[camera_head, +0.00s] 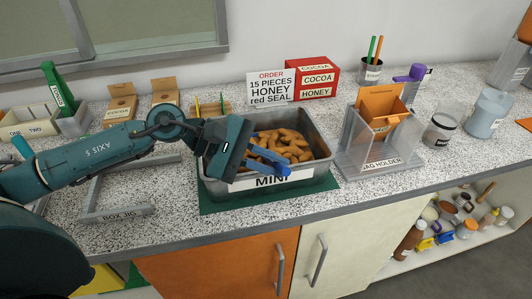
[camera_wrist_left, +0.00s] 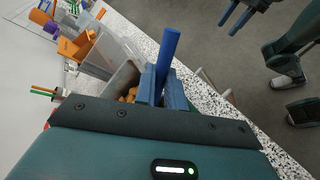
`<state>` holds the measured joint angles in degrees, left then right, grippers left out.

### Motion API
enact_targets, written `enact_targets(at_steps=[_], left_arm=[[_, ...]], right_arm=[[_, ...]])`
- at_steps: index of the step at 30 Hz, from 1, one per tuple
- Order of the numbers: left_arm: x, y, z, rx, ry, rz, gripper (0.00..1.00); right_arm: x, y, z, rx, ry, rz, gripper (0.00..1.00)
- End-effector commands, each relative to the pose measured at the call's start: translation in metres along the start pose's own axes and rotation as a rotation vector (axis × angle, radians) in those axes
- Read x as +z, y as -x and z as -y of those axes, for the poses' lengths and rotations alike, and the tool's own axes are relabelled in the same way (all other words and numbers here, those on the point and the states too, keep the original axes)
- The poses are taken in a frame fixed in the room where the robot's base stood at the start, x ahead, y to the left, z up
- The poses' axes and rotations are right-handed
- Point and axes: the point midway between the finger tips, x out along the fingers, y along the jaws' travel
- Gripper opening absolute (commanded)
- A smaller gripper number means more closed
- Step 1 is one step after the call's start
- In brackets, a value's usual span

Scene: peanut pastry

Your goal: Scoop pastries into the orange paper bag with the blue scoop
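My left gripper (camera_head: 262,160) is over the metal tray labelled MINI (camera_head: 318,130). In the left wrist view, its fingers (camera_wrist_left: 163,92) close around the blue scoop's handle (camera_wrist_left: 168,52), which sticks out past them. The scoop's bowl is hidden. Brown pastries (camera_head: 288,138) lie in the tray beside and beyond the gripper. The orange paper bag (camera_head: 380,102) stands upright with its mouth open in the clear bag holder (camera_head: 372,164), right of the tray. My right gripper (camera_wrist_left: 236,16) shows only in the left wrist view, apart from the counter, its two fingers separated and empty.
An order sign (camera_head: 271,87) reads 15 pieces, honey, red seal. A box jig (camera_head: 118,212) is at left. Speckled counter is bare in front of the holder.

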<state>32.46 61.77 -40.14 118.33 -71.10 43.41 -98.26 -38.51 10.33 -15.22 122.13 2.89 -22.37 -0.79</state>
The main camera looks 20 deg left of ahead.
Motion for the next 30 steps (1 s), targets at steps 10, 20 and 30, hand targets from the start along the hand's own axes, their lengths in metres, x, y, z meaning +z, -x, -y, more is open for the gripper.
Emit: enact_targets(at_steps=[10,20,30], left_arm=[[0.008,0.006,-0.011,0.001,-0.003,-0.001,0.00],[0.015,0.012,-0.020,0.002,-0.005,-0.001,0.00],[0.016,0.012,-0.021,0.002,-0.005,-0.001,0.00]], right_arm=[[-0.002,0.001,0.000,0.002,-0.004,-0.001,0.47],[-0.003,0.002,0.000,0.002,-0.003,0.000,0.47],[-0.002,0.002,-0.001,0.001,0.006,0.002,0.47]])
